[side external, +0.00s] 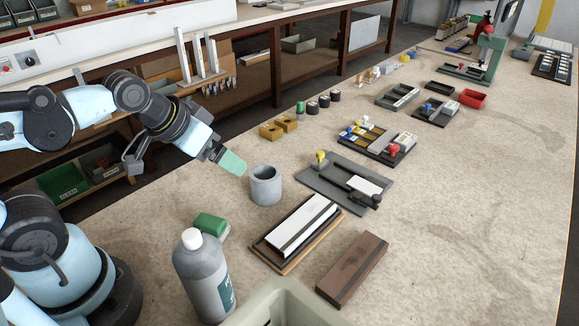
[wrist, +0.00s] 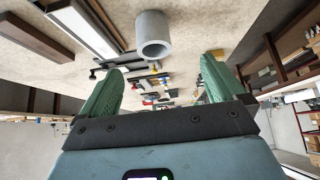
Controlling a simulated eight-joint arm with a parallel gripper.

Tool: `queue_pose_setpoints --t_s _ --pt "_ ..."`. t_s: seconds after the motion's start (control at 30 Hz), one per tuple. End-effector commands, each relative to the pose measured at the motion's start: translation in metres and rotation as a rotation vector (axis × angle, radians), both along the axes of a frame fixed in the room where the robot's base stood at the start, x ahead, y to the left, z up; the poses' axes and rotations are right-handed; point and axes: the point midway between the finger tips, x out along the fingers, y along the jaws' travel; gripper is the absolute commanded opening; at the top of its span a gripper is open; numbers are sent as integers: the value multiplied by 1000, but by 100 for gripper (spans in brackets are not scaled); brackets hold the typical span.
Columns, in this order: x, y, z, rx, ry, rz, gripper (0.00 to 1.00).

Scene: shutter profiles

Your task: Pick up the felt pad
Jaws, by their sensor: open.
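A small green block with a paler underside (side external: 211,226), which looks like the felt pad, lies on the bench at the near left, behind a grey bottle (side external: 203,276). It does not show in the wrist view. My gripper (side external: 236,168) is in the air above and behind the block, near a grey cylindrical cup (side external: 265,187). In the wrist view my gripper (wrist: 160,78) has its two green fingers spread wide with nothing between them. The cup (wrist: 153,35) shows beyond the fingers there.
A framed white strip (side external: 297,230) and a brown bar (side external: 352,268) lie right of the block. A pale bin (side external: 285,305) stands at the front edge. A dark fixture plate (side external: 345,184) and several trays lie farther back. Bare bench surrounds the block's left side.

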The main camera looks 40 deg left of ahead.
Motion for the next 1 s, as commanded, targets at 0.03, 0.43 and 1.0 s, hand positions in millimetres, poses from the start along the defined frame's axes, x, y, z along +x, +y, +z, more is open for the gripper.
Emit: queue_pose_setpoints --t_s 0.03,0.43,1.0 --pt "0 0 0 0 0 0 97" --pt "0 0 0 -1 1 1 97" --pt "-26 -5 -14 -100 351 199 100"
